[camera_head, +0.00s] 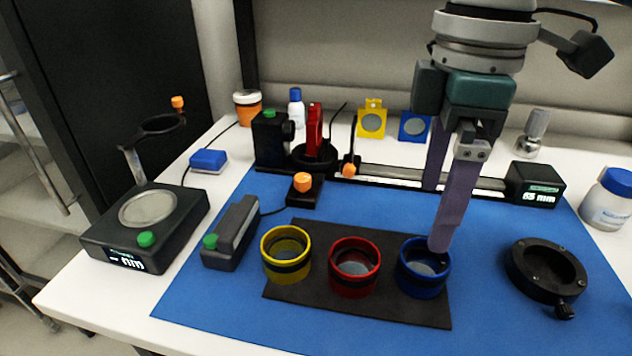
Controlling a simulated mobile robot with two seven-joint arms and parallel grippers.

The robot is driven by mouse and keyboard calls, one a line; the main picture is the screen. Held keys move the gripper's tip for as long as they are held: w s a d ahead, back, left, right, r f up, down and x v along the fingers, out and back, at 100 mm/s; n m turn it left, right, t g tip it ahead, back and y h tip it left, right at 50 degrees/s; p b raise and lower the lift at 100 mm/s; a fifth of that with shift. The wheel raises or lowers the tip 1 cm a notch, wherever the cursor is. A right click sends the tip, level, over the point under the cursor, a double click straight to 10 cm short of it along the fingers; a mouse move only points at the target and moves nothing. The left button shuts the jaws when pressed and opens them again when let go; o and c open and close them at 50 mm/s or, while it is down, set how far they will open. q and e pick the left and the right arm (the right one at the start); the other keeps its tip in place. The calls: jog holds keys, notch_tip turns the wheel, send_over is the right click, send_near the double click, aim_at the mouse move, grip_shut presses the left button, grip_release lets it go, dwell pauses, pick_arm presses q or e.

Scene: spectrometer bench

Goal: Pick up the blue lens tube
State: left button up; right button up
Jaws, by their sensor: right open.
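The blue lens tube (424,280) stands upright at the right end of a dark mat, beside a red lens tube (355,276) and a yellow lens tube (286,265). My right gripper (437,218) comes down from the top right with its fingers apart and nothing between them. The tip of its nearer finger overlaps the rear right rim of the blue tube in the picture; I cannot tell whether it touches. The farther finger is behind the tube, its lower end near the rail. My left gripper is not in view.
The dark mat (300,303) lies on a blue bench mat (230,312). A black ring mount (546,270) sits right of the blue tube. An optical rail (400,176) with a display box (537,183) runs behind. A scale-like device (146,226) stands left.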

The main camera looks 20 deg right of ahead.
aim_at(422, 266)
jog(key=f, duration=0.3)
jog(key=shift+s+d+f, duration=0.15)
jog(key=shift+s+f, duration=0.2)
jog(key=shift+s, duration=0.05)
notch_tip(422, 266, down, 5)
jog(key=shift+d+f+b, duration=0.1)
jog(key=shift+f+b, duration=0.05)
jog(key=shift+b, duration=0.25)
jog(key=shift+w, duration=0.1)
jog(key=c, duration=1.5)
